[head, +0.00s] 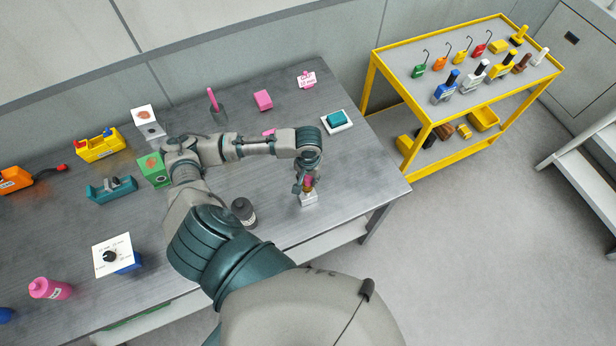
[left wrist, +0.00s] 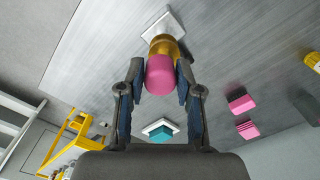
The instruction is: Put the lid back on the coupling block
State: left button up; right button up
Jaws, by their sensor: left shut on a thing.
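My left gripper (head: 307,185) points down near the table's right front edge. It is shut on a pink-topped piece with a brass-coloured lower part; the pink top (left wrist: 160,76) sits between its fingers in the left wrist view. I take this piece to be the lid. Directly below it is a small whitish block (head: 308,200), which also shows in the left wrist view (left wrist: 162,21); it may be the coupling block. The brass part overlaps the block in both views, and I cannot tell whether it is fully seated. My right gripper is out of view.
A teal block (head: 337,118) on a white plate stands behind, to the right. A dark round container (head: 243,211) stands left of the gripper. Pink blocks (head: 263,100) lie farther back. A yellow cart (head: 437,118) with several tools stands beyond the table's right end.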

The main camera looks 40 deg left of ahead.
pick_arm(q)
jog(key=o, duration=1.3)
jog(key=shift+a, duration=0.15)
jog(key=shift+o, duration=0.2)
jog(key=shift+r, duration=0.15)
jog(key=shift+r, duration=3.35)
grip_shut()
jog(key=shift+f, duration=0.2)
